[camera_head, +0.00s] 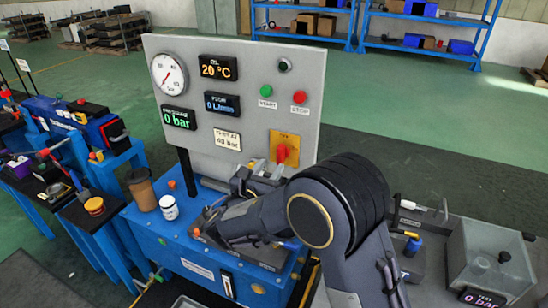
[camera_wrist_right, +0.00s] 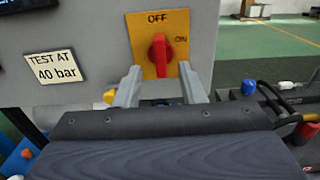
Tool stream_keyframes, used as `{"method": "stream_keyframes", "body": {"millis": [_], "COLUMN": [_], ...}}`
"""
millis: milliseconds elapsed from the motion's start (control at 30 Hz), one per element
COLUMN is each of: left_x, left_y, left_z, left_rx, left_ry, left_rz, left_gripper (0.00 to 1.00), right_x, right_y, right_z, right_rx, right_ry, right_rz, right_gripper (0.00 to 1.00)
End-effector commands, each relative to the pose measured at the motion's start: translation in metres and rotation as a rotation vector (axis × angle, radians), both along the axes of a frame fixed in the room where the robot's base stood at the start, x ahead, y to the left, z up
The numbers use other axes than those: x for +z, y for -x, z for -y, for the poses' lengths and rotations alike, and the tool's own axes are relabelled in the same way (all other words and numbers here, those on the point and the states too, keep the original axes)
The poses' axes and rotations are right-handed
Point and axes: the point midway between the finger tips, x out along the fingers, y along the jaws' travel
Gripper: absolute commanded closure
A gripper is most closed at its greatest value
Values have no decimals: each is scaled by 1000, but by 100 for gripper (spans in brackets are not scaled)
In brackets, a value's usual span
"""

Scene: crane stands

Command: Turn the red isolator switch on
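The red isolator switch (camera_head: 282,153) sits on a yellow plate (camera_head: 291,141) low on the right of the grey panel. In the right wrist view the red knob (camera_wrist_right: 159,52) stands upright, in line with the OFF label above it; the ON label is to its right. In the head view my right gripper (camera_head: 264,172) is just below and left of the switch, partly hidden by my arm. My left gripper is in neither view.
The grey panel (camera_head: 330,62) also carries a gauge (camera_head: 168,73), displays, and green (camera_head: 266,91) and red (camera_head: 299,97) buttons. A brown cup (camera_head: 142,189) and a white jar (camera_head: 169,207) stand on the blue bench left of my arm.

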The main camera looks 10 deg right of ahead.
Motion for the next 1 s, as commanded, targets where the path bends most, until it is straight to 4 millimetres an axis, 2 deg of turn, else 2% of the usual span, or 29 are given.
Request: {"method": "stream_keyframes", "body": {"millis": [100, 300, 667, 933, 1000], "left_x": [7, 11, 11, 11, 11], "left_y": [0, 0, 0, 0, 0], "left_z": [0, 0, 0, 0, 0], "left_rx": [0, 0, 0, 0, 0], "left_ry": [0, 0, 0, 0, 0], "left_rz": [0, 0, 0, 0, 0], "left_gripper": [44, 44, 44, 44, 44], "right_x": [1, 1, -1, 0, 0], "right_y": [-17, -37, -42, -42, -42], "right_z": [13, 25, 29, 29, 29], "right_rx": [-4, -2, -1, -1, -1], "right_ry": [-2, -3, -5, -5, -5], "right_rz": [-1, -1, -2, -2, -2], "right_gripper": [64, 64, 64, 99, 100]}}
